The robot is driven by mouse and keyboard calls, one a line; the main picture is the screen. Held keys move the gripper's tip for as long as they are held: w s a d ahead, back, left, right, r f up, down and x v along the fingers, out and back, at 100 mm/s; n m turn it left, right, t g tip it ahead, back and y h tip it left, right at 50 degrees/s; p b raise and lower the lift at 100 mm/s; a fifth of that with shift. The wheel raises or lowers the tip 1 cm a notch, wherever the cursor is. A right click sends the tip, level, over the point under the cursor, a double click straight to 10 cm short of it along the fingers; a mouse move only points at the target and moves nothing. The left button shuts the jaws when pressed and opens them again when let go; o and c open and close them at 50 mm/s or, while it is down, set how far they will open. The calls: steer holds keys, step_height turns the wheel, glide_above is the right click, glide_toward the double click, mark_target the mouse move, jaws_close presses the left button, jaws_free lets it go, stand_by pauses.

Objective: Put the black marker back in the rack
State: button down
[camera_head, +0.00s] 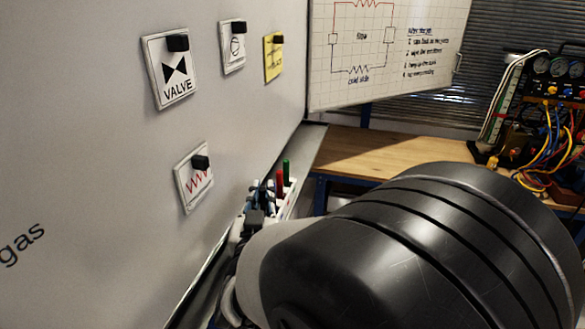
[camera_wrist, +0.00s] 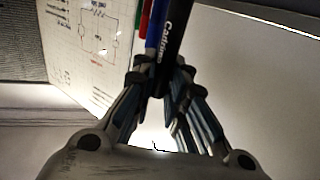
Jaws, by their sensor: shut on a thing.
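My gripper (camera_wrist: 161,76) is shut on the black marker (camera_wrist: 172,45), which stands between its fingertips with pale lettering along its barrel. A blue marker (camera_wrist: 154,28) shows just left of it in the wrist view, very close; I cannot tell whether they touch. In the head view a red marker (camera_head: 279,184) and a green marker (camera_head: 286,172) stand upright in the pale rack (camera_head: 288,202) on the whiteboard's lower edge. My gripper (camera_head: 257,196) is beside them there, mostly hidden by my arm. The black marker's lower end is hidden.
The whiteboard (camera_head: 90,200) rises close on the left, with cards such as the valve card (camera_head: 172,85) under black magnets. A wooden bench (camera_head: 375,152) stands behind, with gauges and hoses (camera_head: 550,130) at right. A second board (camera_head: 385,45) hangs at the back.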

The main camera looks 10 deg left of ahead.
steer(key=c, duration=1.5)
jaws_free()
steer(key=shift+c, duration=0.2)
steer(key=o, duration=0.6)
steer(key=shift+r+p, duration=3.5)
steer(key=shift+r, duration=1.55)
